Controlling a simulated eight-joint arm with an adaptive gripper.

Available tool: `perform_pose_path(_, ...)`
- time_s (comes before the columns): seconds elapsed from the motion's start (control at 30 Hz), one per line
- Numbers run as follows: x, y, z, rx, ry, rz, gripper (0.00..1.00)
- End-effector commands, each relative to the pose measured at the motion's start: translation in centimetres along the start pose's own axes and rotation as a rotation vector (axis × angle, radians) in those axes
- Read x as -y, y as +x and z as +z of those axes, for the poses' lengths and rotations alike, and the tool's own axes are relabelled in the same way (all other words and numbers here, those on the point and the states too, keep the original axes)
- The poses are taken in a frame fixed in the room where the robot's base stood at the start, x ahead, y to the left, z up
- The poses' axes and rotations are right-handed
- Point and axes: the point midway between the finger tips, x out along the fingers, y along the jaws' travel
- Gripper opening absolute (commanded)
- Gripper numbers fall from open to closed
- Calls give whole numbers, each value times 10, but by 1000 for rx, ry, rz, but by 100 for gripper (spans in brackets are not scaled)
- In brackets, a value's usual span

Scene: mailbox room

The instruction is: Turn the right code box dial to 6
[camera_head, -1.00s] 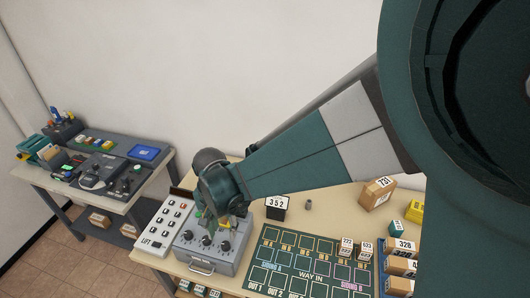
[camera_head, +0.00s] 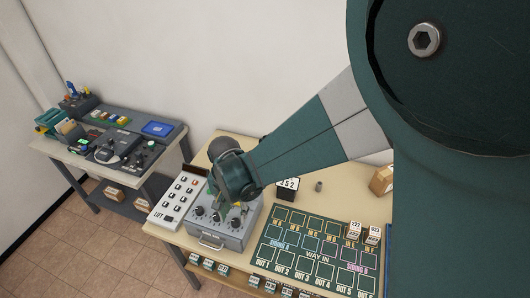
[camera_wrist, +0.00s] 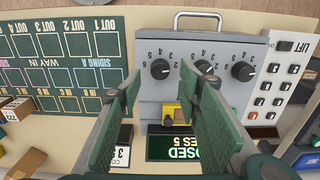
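The grey code box (camera_head: 225,232) stands on the table with three black dials on its face. The right dial (camera_head: 235,222) is nearest the green board; in the wrist view, which is upside down, it is the leftmost dial (camera_wrist: 160,69). Numbers ring it, but I cannot read its setting surely. My gripper (camera_wrist: 161,82) is open and empty, its fingertips spread to either side of the right dial in that view. I cannot tell their height above it. In the head view my wrist hides the back of the box.
A yellow part (camera_wrist: 173,115) and a green display (camera_wrist: 172,148) are on the box behind the dials. The lift button panel (camera_head: 178,201) stands close beside the box on the left. A green track board (camera_head: 318,256) lies to the right. A 352 sign (camera_head: 288,188) stands behind.

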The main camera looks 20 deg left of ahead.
Motion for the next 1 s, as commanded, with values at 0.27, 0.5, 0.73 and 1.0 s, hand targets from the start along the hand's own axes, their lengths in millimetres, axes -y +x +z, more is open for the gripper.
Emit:
perform_pose_path(0.27, 0, 27, 0, 0, 0, 0, 35)
perform_pose_path(0.5, 0, 40, 0, 0, 0, 0, 35)
perform_pose_path(0.73, 0, 43, 0, 0, 0, 0, 35)
perform_pose_path(1.0, 0, 42, 0, 0, 0, 0, 22)
